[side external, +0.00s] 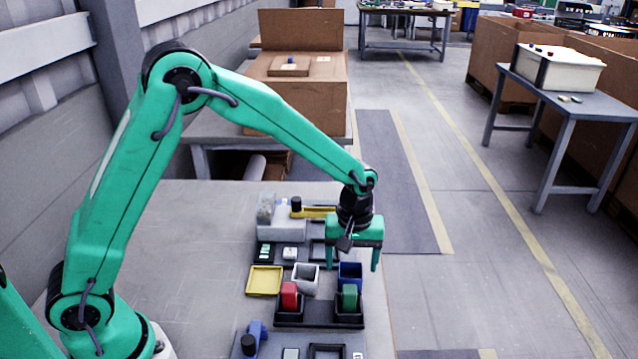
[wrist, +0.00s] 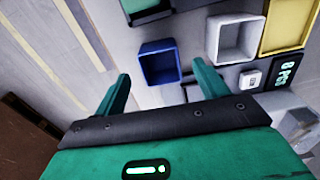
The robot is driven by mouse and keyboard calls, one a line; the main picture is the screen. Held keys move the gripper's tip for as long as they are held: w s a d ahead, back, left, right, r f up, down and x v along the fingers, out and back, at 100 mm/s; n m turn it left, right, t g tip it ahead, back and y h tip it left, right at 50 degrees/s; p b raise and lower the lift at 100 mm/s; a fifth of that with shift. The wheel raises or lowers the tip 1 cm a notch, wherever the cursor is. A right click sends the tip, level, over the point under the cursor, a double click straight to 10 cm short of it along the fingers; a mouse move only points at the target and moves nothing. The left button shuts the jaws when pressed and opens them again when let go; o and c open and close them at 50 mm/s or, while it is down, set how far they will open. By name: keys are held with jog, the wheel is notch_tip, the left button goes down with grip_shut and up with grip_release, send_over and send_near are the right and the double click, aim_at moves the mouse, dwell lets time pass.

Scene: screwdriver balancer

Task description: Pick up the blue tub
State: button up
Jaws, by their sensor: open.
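The blue tub (side external: 350,272) is a small open-topped square box on the work table, behind the green block in the side external view. In the wrist view the blue tub (wrist: 160,64) is empty and lies just beyond my fingertips, roughly between them. My green gripper (side external: 352,264) is open and empty, with its fingers pointing down close above the tub. In the wrist view my gripper (wrist: 162,76) has its two fingers spread wider than the tub. I cannot tell whether a finger touches it.
A white tub (side external: 305,278) and a yellow tray (side external: 264,280) stand left of the blue tub. A red block (side external: 290,295) and a green block (side external: 349,297) sit in black holders in front. A yellow-handled tool (side external: 318,212) lies behind. The table's right edge is close by.

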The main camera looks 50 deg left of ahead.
aim_at(350, 271)
jog(key=shift+a+f, duration=0.1)
jog(key=shift+f, duration=1.9)
jog(key=shift+c, duration=0.2)
jog(key=c, duration=1)
